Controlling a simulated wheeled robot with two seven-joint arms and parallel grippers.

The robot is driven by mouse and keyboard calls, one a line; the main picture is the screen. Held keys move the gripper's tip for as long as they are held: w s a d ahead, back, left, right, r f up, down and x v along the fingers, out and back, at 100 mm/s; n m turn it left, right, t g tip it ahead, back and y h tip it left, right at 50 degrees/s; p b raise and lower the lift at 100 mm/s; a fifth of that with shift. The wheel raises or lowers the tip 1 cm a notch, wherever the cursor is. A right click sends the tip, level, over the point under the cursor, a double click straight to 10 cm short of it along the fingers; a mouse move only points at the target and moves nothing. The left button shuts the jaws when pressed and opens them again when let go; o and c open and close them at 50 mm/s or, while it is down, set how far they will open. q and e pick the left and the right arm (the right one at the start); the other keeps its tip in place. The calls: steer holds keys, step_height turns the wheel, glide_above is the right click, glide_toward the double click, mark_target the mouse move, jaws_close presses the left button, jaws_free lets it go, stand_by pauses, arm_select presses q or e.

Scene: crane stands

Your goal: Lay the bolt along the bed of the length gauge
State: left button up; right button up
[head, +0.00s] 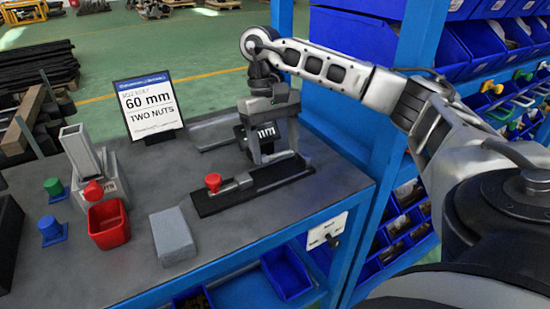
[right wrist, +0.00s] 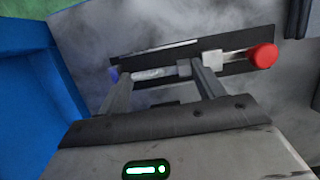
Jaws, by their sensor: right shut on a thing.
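The length gauge (head: 270,178) lies on the grey bench, a long black base with a red knob (head: 213,181) at its left end. The right wrist view shows its black base (right wrist: 235,72) and red knob (right wrist: 263,57). My right gripper (head: 273,158) points down over the right part of the gauge. In the right wrist view, the silver bolt (right wrist: 152,74) lies between the gripper's widely spaced fingers, lengthwise along the gauge. The gripper is shut on it. Whether the bolt touches the bed is unclear. My left gripper is not in view.
A sign (head: 149,105) reading "60 mm, TWO NUTS" stands behind. A grey block (head: 172,238), red bin (head: 108,224), grey device (head: 82,155), and green and blue pieces (head: 51,227) stand left. A blue rack post (head: 395,110) rises close to my right arm.

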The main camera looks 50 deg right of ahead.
mark_target(277, 174)
steer(key=f, duration=0.3)
steer(key=shift+w+d+f, duration=0.15)
steer(key=shift+w+d, duration=0.1)
steer(key=shift+d, duration=0.05)
steer(key=shift+f, duration=0.3)
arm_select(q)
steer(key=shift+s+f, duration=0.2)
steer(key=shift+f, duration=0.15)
arm_select(e)
steer(key=shift+f, duration=0.15)
steer(key=o, duration=1)
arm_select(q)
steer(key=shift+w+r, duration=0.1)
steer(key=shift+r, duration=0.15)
